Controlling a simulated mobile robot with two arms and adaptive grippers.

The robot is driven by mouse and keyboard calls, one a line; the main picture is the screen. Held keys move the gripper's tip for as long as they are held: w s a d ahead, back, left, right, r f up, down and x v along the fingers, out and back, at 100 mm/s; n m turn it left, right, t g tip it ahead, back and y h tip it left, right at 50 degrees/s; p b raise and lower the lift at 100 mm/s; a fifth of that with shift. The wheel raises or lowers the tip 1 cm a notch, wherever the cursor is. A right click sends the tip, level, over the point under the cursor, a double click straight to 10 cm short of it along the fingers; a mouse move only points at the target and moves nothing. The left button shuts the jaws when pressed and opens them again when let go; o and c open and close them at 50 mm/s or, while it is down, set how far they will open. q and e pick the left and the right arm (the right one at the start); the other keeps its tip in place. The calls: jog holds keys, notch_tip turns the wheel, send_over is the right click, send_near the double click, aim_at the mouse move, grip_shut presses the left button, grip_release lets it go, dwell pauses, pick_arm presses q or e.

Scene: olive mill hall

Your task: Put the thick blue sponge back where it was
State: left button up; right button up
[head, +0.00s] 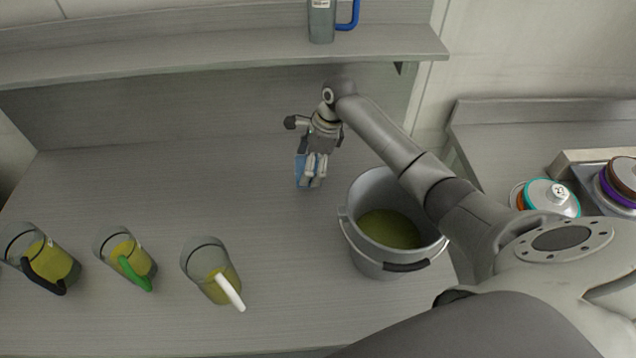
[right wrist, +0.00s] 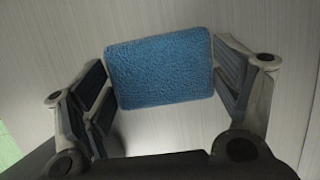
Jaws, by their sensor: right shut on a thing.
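The thick blue sponge (right wrist: 160,67) is between the two fingers of my right gripper (right wrist: 165,90) in the right wrist view. My right gripper (head: 312,180) is shut on it. In the head view a strip of the blue sponge (head: 300,171) shows beside the fingers, over the grey worktop (head: 230,180) near its back. The fingers hide the rest of it there. I cannot tell whether the sponge touches the worktop. My left gripper is in neither view.
A grey bucket (head: 349,212) of yellow-green liquid stands right of my right gripper. Jugs with black (head: 42,255), green (head: 124,256) and white (head: 207,270) handles stand at front left. A shelf (head: 220,62) above holds a blue-handled jug (head: 321,22). Stacked discs (head: 551,196) sit at far right.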

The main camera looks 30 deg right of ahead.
notch_tip(320, 180, down, 8)
jog(key=shift+r, duration=0.1)
dwell(0.4)
jog(key=o, duration=0.9)
jog(key=shift+c, duration=0.2)
jog(key=v, duration=1.2)
jog(key=shift+s, duration=0.1)
